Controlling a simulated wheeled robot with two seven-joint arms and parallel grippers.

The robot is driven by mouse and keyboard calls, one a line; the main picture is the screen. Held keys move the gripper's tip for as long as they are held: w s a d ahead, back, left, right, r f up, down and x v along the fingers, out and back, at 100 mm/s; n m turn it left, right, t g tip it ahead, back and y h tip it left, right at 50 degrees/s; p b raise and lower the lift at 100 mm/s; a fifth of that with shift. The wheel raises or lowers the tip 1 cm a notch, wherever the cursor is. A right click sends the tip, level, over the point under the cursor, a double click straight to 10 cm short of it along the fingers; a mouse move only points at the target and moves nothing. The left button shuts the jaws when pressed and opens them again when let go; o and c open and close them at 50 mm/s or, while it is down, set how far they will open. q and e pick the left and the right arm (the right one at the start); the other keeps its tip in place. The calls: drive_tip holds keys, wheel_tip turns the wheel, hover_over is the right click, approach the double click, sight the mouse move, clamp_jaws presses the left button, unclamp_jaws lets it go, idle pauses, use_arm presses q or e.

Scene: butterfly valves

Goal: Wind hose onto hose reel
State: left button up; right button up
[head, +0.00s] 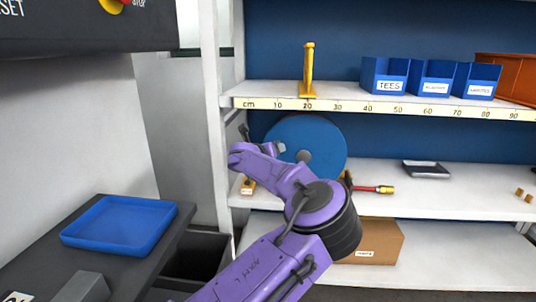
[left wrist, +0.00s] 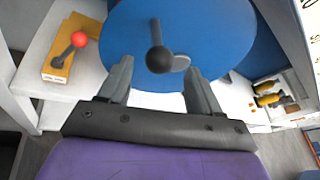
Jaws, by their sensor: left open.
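The hose reel shows as a large blue disc (head: 325,137) on the middle shelf, partly hidden behind my left arm. In the left wrist view the blue disc (left wrist: 215,35) fills the upper middle. A crank handle with a dark round knob (left wrist: 159,60) sticks out from it toward the camera. My left gripper (left wrist: 158,72) is open, with its two grey fingers apart on either side of the knob. I cannot tell whether either finger touches it. No hose can be made out. My right gripper is in neither view.
A wooden block with a red-knobbed lever (left wrist: 62,60) stands left of the reel. A screwdriver (head: 372,189) and grey tray (head: 425,169) lie to the right. Above are a yellow stand (head: 308,72) and blue bins (head: 385,70). A blue tray (head: 120,222) sits on the bench at left.

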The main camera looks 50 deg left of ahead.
use_arm(q)
drive_tip(key=v, duration=0.5)
drive_tip(key=shift+s+d, duration=0.15)
drive_tip(key=shift+s, duration=0.1)
idle(0.5)
